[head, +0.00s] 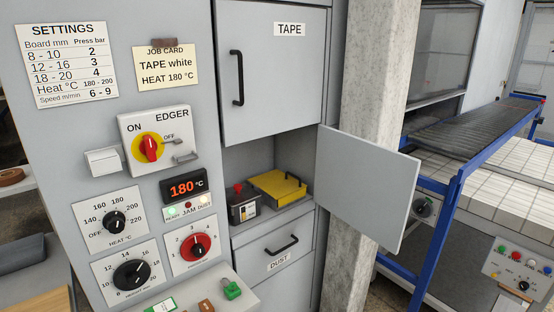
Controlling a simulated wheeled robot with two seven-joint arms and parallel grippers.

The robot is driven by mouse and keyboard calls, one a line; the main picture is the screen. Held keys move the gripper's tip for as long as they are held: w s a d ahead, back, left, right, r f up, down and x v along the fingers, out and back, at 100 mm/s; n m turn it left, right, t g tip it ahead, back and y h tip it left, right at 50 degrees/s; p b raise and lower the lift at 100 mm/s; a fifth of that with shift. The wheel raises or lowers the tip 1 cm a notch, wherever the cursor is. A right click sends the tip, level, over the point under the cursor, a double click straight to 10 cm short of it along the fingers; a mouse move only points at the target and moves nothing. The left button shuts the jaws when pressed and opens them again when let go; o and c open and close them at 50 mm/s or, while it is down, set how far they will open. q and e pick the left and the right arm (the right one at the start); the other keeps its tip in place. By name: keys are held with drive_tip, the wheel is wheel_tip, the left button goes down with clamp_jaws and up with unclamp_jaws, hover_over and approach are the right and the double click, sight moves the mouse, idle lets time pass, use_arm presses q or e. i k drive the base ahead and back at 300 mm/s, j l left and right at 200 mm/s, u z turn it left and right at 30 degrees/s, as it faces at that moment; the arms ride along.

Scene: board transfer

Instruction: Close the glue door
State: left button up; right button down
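The open door (368,188) is a plain grey panel, hinged at the right side of the middle compartment and swung out to the right. No label shows on the side I see, so I cannot read whether it says glue. The compartment behind it is open. Inside, a yellow box with a black handle (278,186) and a small dark container with a red top (242,204) sit on its shelf (270,219). Neither of my grippers is in view.
The TAPE door (272,85) above and the DUST drawer (276,259) below are shut. A concrete pillar (378,70) stands right behind the open door. A control panel (100,160) with knobs and a 180 °C display is at left. A roller conveyor (470,130) is at right.

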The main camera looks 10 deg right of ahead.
sight(369, 186)
drive_tip(key=l+u, duration=0.15)
drive_tip(key=u, duration=0.15)
drive_tip(key=i+l+u, duration=0.1)
drive_tip(key=u, duration=0.2)
drive_tip(key=l+u, duration=0.35)
drive_tip(key=l, duration=0.85)
drive_tip(key=l+u, duration=0.35)
drive_tip(key=l, duration=0.85)
drive_tip(key=k+l, duration=0.1)
drive_tip(key=l, duration=1.35)
drive_tip(key=k+l, duration=0.15)
drive_tip(key=l, duration=0.55)
